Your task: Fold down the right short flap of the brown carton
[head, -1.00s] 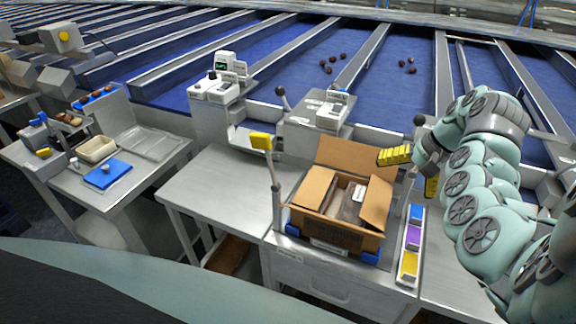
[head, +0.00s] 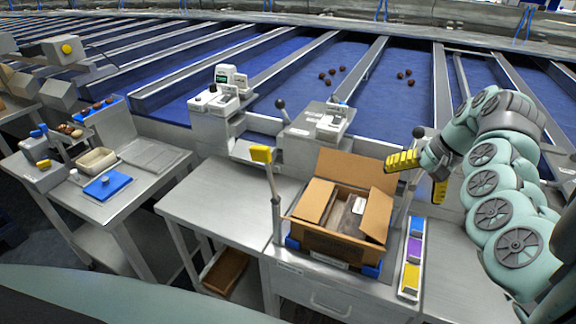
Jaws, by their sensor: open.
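The brown carton (head: 340,243) stands on the metal bench, held at its lower corners by blue blocks. Its back flap (head: 350,172) stands up. Its left flap (head: 315,200) is tilted inward over the opening. Its right short flap (head: 377,214) stands raised and slants at the right side. Something dark with a pale label (head: 355,205) shows inside, partly covered by the flaps. My gripper (head: 420,175), with yellow fingers, is open and empty. It is above and to the right of the carton's back right corner, apart from the right flap as far as I can tell.
A post with a yellow tip (head: 261,153) stands at the carton's left. A narrow tray (head: 410,275) with blue, purple and yellow sections lies at its right. A labelled machine (head: 318,128) stands behind. The bench (head: 215,200) left of the post is clear.

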